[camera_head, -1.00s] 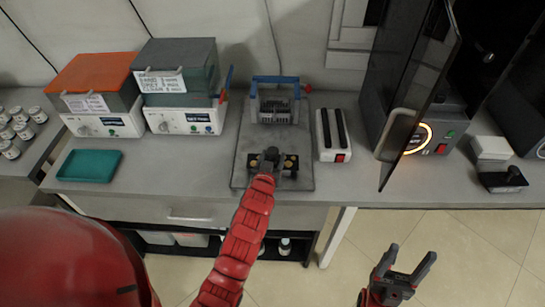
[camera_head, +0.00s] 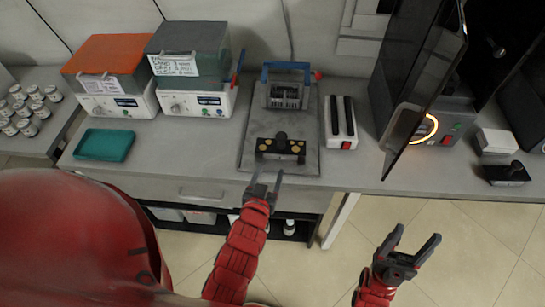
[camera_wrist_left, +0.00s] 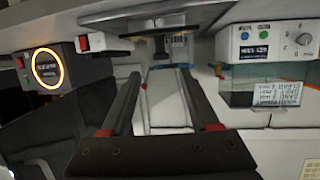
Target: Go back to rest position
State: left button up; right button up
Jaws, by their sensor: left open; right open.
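My left gripper (camera_head: 267,177) is open and empty just in front of the bench edge, below the grey plate (camera_head: 245,155) in the head view. In the left wrist view, its two dark fingers (camera_wrist_left: 160,85) stand apart with nothing between them. My right gripper (camera_head: 419,236) is open and empty over the floor, to the right of the bench drawer. A black block with yellow discs and a dark knob (camera_head: 281,147) sits on the front of the grey plate, apart from the left gripper.
A blue-handled rack (camera_head: 286,92) stands behind the block. A white two-slot unit (camera_head: 341,122) is to its right. An open dark door (camera_head: 424,95) juts over the bench edge. A teal tray (camera_head: 104,145) lies at the left. The floor in front is clear.

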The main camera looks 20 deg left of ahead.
pick_arm(q)
jog(key=shift+s+r, duration=0.15)
jog(key=shift+s, duration=0.25)
